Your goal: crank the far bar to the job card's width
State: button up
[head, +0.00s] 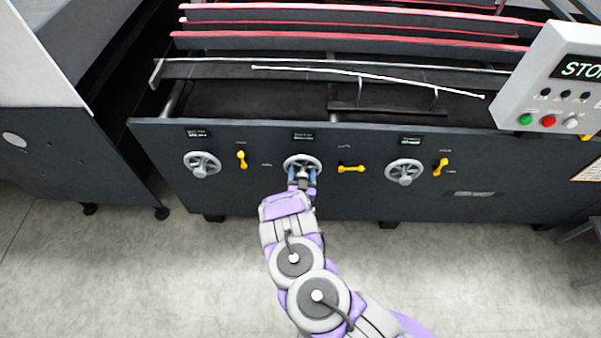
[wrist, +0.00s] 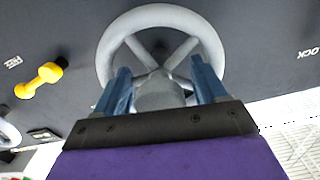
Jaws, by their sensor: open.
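The middle handwheel (head: 302,163) is grey and spoked, on the dark front panel of the machine. My gripper (head: 302,180) is in front of its lower part, with its fingers open. In the wrist view the wheel (wrist: 160,14) fills the upper middle. My gripper's blue fingers (wrist: 165,85) stand apart on either side of a grey rounded part (wrist: 160,92) of the wheel; contact cannot be told. The small display (head: 303,136) above this wheel is unreadable. Several long bars lie behind the panel, some red-topped (head: 350,30); I cannot tell which is the far bar.
Similar wheels stand left (head: 200,164) and right (head: 404,172). Yellow levers are upright at left (head: 241,159), level in the middle (head: 351,169) and tilted at right (head: 440,167). A control box (head: 550,85) juts out at right. An orange-edged sheet (head: 588,166) is partly cut off.

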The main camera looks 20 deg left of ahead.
jog(key=shift+d, duration=0.25)
jog(key=v, duration=1.7)
jog(key=shift+s+a+p, duration=0.2)
jog(key=shift+a+p, duration=0.1)
jog(key=shift+p, duration=0.05)
jog(key=shift+f, duration=0.1)
jog(key=shift+c, duration=0.2)
